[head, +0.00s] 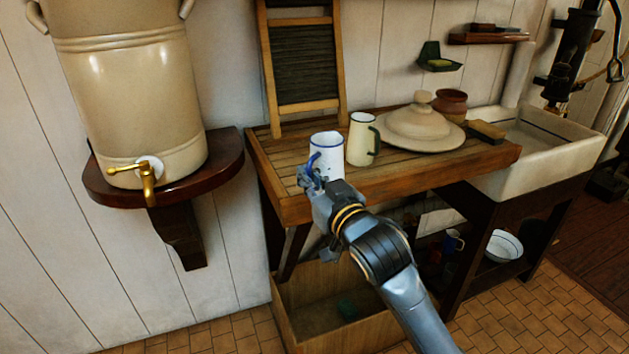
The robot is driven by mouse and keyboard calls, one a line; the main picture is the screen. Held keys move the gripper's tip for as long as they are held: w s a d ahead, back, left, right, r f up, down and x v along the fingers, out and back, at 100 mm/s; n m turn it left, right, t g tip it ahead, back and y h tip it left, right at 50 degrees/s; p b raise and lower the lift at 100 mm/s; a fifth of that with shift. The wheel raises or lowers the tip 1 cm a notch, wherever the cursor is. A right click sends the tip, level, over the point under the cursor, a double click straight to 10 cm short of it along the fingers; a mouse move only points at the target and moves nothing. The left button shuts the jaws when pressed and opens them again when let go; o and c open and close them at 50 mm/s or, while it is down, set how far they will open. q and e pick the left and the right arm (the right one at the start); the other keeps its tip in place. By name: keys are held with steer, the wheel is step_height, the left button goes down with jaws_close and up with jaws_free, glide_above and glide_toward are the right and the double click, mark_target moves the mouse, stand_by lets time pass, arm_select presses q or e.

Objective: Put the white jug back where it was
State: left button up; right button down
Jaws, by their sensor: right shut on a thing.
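The white jug (329,149) with a blue rim and blue handle is upright at the front left part of the slatted wooden draining board (276,158). My right gripper (314,178) is at the jug's near left side, shut on its blue handle. The gripper and wrist hide the lower part of the jug, so I cannot tell whether its base touches the slats. My left gripper is out of view.
A cream jug (361,140) with a dark green handle stands close on the right. Behind are a washboard (303,62), a large lid (419,127), a brown pot (450,103) and a brush (486,132). A stoneware dispenser (131,80) stands on a left shelf; a sink (545,150) is at right.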

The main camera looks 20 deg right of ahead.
steer(key=w+d+r+b, duration=0.1)
steer(key=w+r+b, duration=0.15)
steer(key=r, duration=0.45)
steer(key=shift+y, duration=0.4)
steer(key=w+d+f+p, duration=0.1)
steer(key=w+f, duration=0.2)
steer(key=w, duration=0.2)
steer(key=w+d+f+p, duration=0.1)
steer(key=w+f, duration=0.3)
steer(key=w+f+p, duration=0.1)
steer(key=w+f, duration=0.3)
steer(key=w, duration=0.1)
steer(key=shift+w+d+f+p, duration=0.25)
steer(key=shift+w+d+p, duration=0.05)
steer(key=shift+d, duration=0.1)
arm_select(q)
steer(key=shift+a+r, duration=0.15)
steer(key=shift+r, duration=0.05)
arm_select(e)
steer(key=shift+f+n, duration=0.2)
steer(key=shift+n, duration=0.1)
steer(key=c, duration=2)
jaws_free()
steer(key=shift+f, duration=0.25)
steer(key=o, duration=0.5)
steer(key=shift+r, duration=0.1)
steer(key=shift+o, duration=0.2)
